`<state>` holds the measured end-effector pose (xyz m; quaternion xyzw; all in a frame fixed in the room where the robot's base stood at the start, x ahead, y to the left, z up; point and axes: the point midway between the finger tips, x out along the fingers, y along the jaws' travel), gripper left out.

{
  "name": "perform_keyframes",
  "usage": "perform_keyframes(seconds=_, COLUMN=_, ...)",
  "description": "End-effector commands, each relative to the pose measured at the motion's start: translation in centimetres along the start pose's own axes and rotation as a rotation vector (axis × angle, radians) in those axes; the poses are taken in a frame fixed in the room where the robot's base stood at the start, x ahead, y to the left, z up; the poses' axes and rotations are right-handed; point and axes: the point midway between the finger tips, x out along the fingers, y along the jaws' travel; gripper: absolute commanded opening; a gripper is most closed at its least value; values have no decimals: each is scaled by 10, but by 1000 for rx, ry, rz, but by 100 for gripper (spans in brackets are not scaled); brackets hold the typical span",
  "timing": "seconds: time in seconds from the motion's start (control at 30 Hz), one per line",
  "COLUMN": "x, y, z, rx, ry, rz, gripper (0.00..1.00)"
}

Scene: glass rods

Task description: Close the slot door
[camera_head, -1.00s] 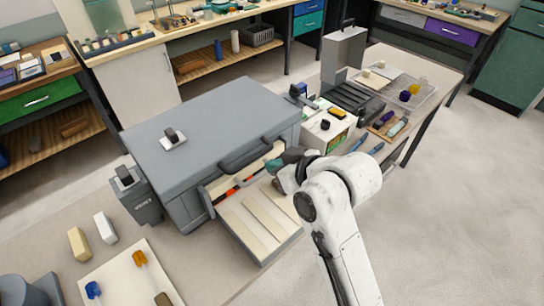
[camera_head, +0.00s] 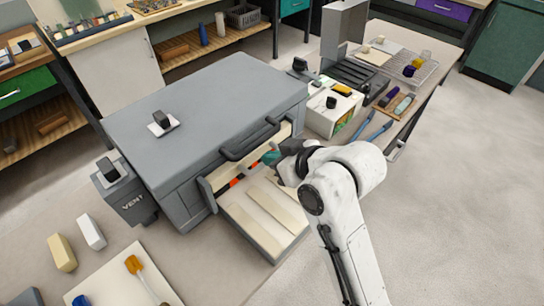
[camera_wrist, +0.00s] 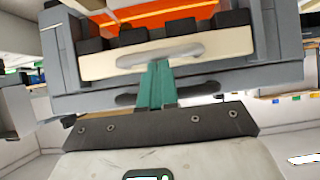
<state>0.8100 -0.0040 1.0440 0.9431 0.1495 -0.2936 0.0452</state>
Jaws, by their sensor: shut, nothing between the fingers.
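A grey kiln (camera_head: 205,105) stands on the bench with its front opening glowing orange inside. A cream slot door (camera_wrist: 200,48) with a grey handle (camera_wrist: 160,55) stands across that opening in the wrist view, with the orange interior showing above it. My gripper (camera_wrist: 157,66) has its teal fingers together and empty, their tips at or very near that handle; I cannot tell whether they touch. In the head view my gripper (camera_head: 268,158) is at the right part of the kiln's front, and my wrist hides part of the opening.
A cream-lined ledge (camera_head: 262,212) sticks out from the kiln front, under my wrist. A vent box (camera_head: 125,192) is at its left. A white box (camera_head: 332,110) and a wooden tray (camera_head: 393,105) stand to the right. Open floor (camera_head: 450,200) lies at the right.

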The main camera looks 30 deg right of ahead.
Motion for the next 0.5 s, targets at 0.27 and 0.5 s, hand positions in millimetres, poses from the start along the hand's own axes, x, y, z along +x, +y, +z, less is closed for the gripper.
perform_keyframes(seconds=0.27, x=10, y=0, z=15, rx=1, ry=-3, rz=-1, gripper=0)
perform_keyframes(seconds=0.5, x=32, y=0, z=45, rx=0, ry=-1, rz=-1, gripper=0)
